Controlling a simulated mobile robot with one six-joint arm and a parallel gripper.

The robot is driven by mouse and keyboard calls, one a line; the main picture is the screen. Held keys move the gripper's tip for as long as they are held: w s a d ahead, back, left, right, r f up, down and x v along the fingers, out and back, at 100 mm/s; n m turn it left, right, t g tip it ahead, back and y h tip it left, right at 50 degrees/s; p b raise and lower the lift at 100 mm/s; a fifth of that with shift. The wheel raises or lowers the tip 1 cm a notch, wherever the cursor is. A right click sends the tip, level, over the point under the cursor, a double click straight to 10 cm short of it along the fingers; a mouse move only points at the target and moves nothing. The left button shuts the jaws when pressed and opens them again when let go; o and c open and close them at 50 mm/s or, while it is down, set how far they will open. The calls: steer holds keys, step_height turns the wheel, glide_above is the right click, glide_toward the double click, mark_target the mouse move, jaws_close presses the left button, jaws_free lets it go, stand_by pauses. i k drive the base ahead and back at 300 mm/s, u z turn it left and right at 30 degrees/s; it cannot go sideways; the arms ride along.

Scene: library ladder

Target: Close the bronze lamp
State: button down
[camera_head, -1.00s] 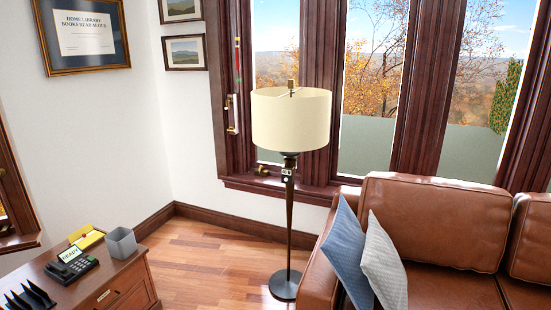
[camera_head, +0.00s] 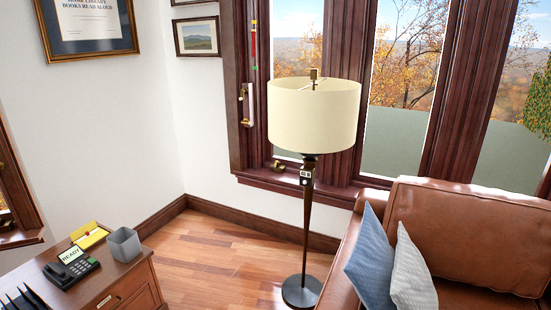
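A floor lamp (camera_head: 306,220) stands upright in the camera_head view, between the desk and the sofa, in front of the window. It has a cream drum shade (camera_head: 313,117), a dark bronze pole and a round dark base (camera_head: 302,292) on the wood floor. A small dark switch box with light marks (camera_head: 306,178) sits on the pole just below the shade. A brass finial (camera_head: 314,74) tops the shade. I cannot tell from this view whether the lamp is lit. My gripper is not in view.
A brown leather sofa (camera_head: 465,235) with cushions (camera_head: 370,255) stands close at the lamp's right. Open floor (camera_head: 225,265) lies between desk and lamp.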

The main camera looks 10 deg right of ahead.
mark_target(302, 290)
steer(key=u, duration=0.8)
steer(key=i, duration=0.9)
steer(key=u, duration=0.45)
